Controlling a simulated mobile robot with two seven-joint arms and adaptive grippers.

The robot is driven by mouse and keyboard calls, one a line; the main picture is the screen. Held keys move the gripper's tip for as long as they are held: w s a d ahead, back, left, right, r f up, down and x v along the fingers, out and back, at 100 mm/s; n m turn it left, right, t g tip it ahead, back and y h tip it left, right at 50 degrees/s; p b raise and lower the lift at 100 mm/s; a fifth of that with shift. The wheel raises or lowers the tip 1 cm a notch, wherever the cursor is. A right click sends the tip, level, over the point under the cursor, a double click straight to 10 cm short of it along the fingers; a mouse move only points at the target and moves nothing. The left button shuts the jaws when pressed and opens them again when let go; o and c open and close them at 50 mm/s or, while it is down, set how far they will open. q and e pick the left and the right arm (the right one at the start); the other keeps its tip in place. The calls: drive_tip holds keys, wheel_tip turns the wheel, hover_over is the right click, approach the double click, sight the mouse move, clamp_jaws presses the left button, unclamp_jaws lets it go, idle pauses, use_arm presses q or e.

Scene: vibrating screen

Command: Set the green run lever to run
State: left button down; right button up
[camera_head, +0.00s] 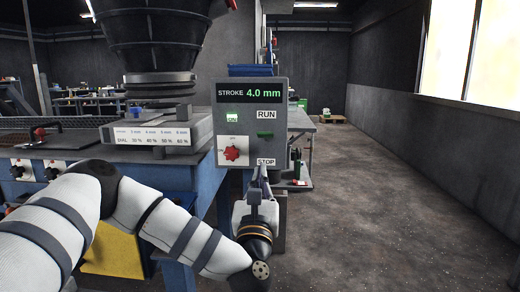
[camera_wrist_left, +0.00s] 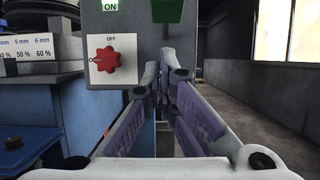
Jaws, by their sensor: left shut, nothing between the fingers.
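The grey control box (camera_head: 286,92) stands in the middle of the head view, with a display reading STROKE 4.0 mm. The green run lever (camera_head: 265,135) shows on its face between the RUN label (camera_head: 266,115) above and the STOP label (camera_head: 265,161) below. Part of the green lever also shows at the top of the left wrist view (camera_wrist_left: 166,10). My left gripper (camera_head: 261,172) is shut and empty, its fingertips just below the lever by the STOP label, which they partly overlap. I cannot tell whether they touch the box. My right gripper is not in view.
A red knob (camera_head: 232,153) sits left of the lever, below a lit ON lamp (camera_head: 232,118). A blue-framed machine with a dark hopper (camera_head: 155,35) and a dial chart (camera_head: 150,137) stands left. Open floor (camera_head: 390,200) lies to the right.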

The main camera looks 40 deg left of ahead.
sight(266, 137)
use_arm(q)
drive_tip(key=w+a+r+p, duration=0.1)
drive_tip(key=w+a+r, duration=0.1)
drive_tip(key=w+r, duration=0.1)
drive_tip(key=shift+w+r, duration=0.35)
drive_tip(key=shift+r, duration=0.45)
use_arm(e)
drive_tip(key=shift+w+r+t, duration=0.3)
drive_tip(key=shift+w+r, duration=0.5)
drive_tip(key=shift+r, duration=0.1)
